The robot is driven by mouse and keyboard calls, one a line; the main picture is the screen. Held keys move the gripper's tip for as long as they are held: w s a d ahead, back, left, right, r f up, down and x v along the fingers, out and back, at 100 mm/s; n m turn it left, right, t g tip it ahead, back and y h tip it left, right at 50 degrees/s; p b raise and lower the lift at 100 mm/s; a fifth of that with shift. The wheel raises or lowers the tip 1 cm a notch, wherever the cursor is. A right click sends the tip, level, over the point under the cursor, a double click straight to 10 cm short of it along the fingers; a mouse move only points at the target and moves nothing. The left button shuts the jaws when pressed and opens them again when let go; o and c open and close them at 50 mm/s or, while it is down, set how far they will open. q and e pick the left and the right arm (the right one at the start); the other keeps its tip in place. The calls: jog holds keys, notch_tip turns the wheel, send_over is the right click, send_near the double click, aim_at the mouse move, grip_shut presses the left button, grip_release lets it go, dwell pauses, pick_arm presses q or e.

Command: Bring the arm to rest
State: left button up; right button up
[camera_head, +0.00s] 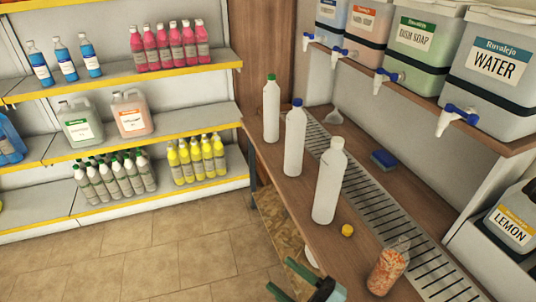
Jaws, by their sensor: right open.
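My right gripper (279,276) is at the bottom edge of the head view, in front of the wooden counter. Its two green fingers are apart, with nothing seen between them; part of its dark body is cut off by the frame. My left gripper is not in view. On the counter (290,190) stand three upright white bottles: one with a green cap (271,112), one with a blue cap (295,145), and a nearer one (328,185) with no coloured cap. A yellow cap (347,230) lies beside the nearest bottle. My right gripper is apart from all of these.
A clear jar with orange bits (386,268) stands near the counter's front, right of my gripper. A slotted metal drain (365,195) runs along the counter; a blue sponge (384,159) lies behind it. Tapped drums (495,70) stand above. Shelves of bottles (150,75) are left; tiled floor (150,255) is clear.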

jog(key=s+d+f+m+t+h, duration=0.1)
jog(key=s+d+f+m+h, duration=0.6)
jog(key=d+f+m+h, duration=0.6)
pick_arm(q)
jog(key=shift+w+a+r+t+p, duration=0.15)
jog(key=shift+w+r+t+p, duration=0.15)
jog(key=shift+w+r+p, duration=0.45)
pick_arm(e)
jog(key=s+d+f+m+g, duration=0.1)
jog(key=s+f+m+g, duration=0.1)
jog(key=s+f, duration=0.2)
jog(key=s+d+f+m+g+h, duration=0.1)
jog(key=s+f, duration=0.3)
jog(key=s, duration=0.4)
jog(key=shift+s+d+m+g, duration=0.2)
jog(key=shift+d+m+g, duration=0.5)
jog(key=shift+m+g, duration=0.2)
